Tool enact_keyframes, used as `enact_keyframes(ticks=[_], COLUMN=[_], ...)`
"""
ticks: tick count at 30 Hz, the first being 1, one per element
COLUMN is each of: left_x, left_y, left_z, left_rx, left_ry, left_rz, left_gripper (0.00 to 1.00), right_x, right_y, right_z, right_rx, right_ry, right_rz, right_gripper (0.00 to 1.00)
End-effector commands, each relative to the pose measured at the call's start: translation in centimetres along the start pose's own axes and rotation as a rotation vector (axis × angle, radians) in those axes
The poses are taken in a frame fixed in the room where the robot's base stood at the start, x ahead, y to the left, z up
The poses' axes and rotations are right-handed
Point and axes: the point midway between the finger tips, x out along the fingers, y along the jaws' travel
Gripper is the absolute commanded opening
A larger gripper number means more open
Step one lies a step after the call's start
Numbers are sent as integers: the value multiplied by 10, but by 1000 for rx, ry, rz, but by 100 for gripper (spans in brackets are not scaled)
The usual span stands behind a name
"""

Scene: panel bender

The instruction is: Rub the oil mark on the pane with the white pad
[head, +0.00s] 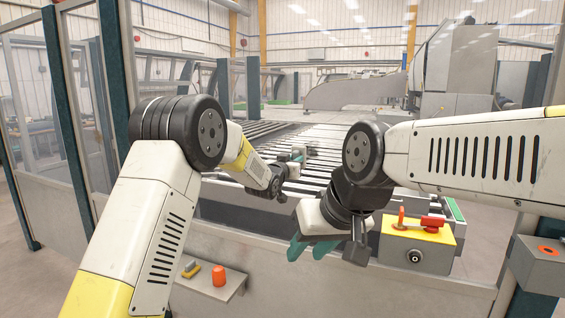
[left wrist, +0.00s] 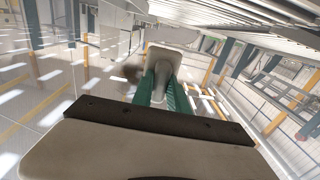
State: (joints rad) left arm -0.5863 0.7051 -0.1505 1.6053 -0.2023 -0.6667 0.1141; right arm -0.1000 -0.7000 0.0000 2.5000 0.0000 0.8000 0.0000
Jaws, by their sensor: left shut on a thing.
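My left gripper (head: 298,158) is at mid-picture in the head view, in front of the slatted bed. In the left wrist view, its green fingers (left wrist: 164,92) are shut on the grip of the white pad (left wrist: 178,50), a pale square piece beyond the fingertips. The clear pane (left wrist: 75,95) fills the left of that view, with bright reflections. A brownish smudge, seemingly the oil mark (left wrist: 130,71), shows just left of the pad. I cannot tell whether the pad touches the pane. My right gripper (head: 310,248) is lower, its teal fingers apart with nothing visible between them.
The slatted machine bed (head: 325,135) lies behind both grippers. A yellow-topped box (head: 418,233) with a red handle stands right of my right gripper. A small shelf (head: 212,284) at the lower left holds an orange cylinder (head: 219,276). Framed clear panels (head: 40,90) stand at left.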

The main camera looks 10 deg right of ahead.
Motion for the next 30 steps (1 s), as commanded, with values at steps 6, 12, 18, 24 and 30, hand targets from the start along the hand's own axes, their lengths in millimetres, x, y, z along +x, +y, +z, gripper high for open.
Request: enact_keyframes(ticks=[6,12,18,24,30], left_x=[4,3,2,2,2], left_y=[0,11,28,37,48], left_z=[0,0,0,0,0], left_rx=[0,0,0,0,-1], left_ry=[0,0,0,0,0], left_rz=[0,3,2,1,2], left_gripper=[0,0,0,0,0], right_x=[0,0,0,0,0], right_y=[0,0,0,0,0], right_z=[0,0,0,0,0], right_rx=[0,0,0,0,0], right_ry=[0,0,0,0,0], right_rz=[0,0,0,0,0], right_gripper=[36,36,36,36,36])
